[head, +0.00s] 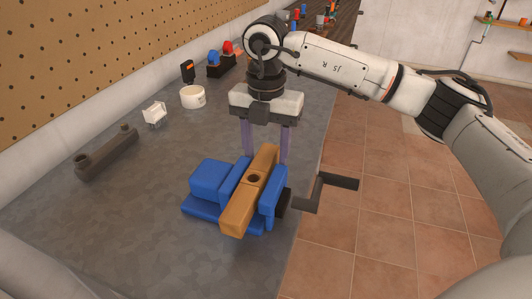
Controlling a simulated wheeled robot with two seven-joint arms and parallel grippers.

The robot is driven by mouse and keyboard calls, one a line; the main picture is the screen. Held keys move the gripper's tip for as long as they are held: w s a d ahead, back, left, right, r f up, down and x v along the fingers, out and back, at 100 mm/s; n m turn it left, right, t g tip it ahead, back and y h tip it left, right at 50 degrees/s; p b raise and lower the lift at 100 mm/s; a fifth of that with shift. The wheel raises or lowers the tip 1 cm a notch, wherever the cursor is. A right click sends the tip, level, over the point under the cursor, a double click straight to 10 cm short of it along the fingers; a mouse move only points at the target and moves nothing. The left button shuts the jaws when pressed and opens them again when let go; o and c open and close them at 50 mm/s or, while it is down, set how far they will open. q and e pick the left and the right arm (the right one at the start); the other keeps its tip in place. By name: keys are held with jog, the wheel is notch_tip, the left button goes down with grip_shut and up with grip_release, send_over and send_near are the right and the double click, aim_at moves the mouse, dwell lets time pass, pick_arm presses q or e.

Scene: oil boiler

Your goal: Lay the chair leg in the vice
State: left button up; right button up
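The blue vice (208,175) stands on the grey workbench near its right edge, with a dark crank handle (335,182) sticking out to the right. The orange-brown wooden chair leg (238,210) lies lengthwise between the vice's jaws, with a dark round hole on its top face. Its near end sticks out past the jaws. My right gripper (266,150) points down at the leg's far end, with one finger on each side. The fingers are spread wide, with a gap seen at the left finger; their tips are partly hidden. My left gripper is out of view.
A dark tube-like part (107,157) lies on the workbench (130,220) at the left. A small white object (154,112), a white cup (192,97) and several tools stand farther back, along a pegboard wall (100,60). The bench front is clear.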

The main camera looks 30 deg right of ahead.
notch_tip(320, 180, up, 12)
jog(key=shift+r, duration=0.15)
dwell(0.4)
